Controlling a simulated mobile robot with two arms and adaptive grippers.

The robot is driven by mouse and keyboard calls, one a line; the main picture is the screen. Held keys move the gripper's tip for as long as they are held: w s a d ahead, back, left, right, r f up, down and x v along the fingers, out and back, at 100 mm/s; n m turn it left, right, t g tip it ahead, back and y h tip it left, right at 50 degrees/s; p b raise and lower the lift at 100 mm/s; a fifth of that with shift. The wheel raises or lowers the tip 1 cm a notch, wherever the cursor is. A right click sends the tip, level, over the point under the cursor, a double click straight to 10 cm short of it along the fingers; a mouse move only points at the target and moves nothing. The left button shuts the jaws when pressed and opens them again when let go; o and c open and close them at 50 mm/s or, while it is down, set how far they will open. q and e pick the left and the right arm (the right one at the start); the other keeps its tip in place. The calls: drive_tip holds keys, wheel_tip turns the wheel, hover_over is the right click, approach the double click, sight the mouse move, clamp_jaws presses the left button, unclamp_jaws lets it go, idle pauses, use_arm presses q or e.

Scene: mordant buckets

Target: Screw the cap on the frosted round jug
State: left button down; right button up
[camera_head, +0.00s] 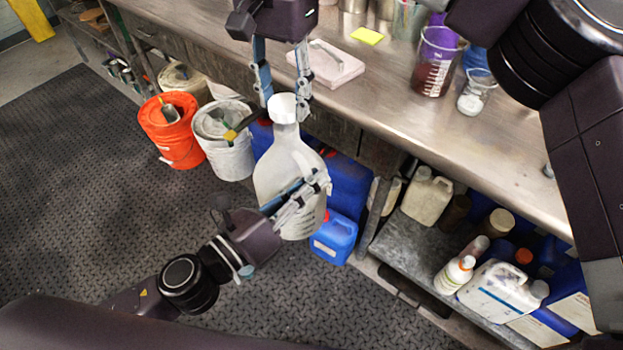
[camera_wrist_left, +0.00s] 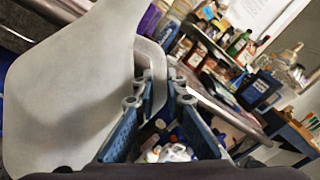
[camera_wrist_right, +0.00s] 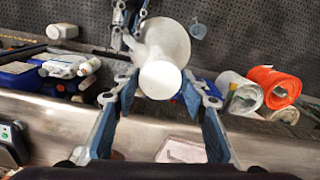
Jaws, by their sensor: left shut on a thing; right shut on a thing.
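The frosted round jug (camera_head: 285,170) is whitish and hangs upright in front of the bench, above the floor. My left gripper (camera_head: 306,192) is shut on the jug's side handle, which shows between its fingers in the left wrist view (camera_wrist_left: 155,78). The white cap (camera_head: 283,105) is at the top of the jug's neck. My right gripper (camera_head: 285,112) comes from above and is shut on the cap, one finger on each side. The cap also shows between the fingers in the right wrist view (camera_wrist_right: 160,80). I cannot tell how far the cap is threaded.
An orange bucket (camera_head: 168,135) and a white bucket (camera_head: 224,150) stand left. A blue canister (camera_head: 334,238) is below right. Floor at left is clear.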

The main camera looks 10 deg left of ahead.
sight(284, 103)
drive_tip(key=shift+f, duration=0.65)
drive_tip(key=shift+f, duration=0.9)
drive_tip(key=shift+f, duration=0.55)
idle(0.3)
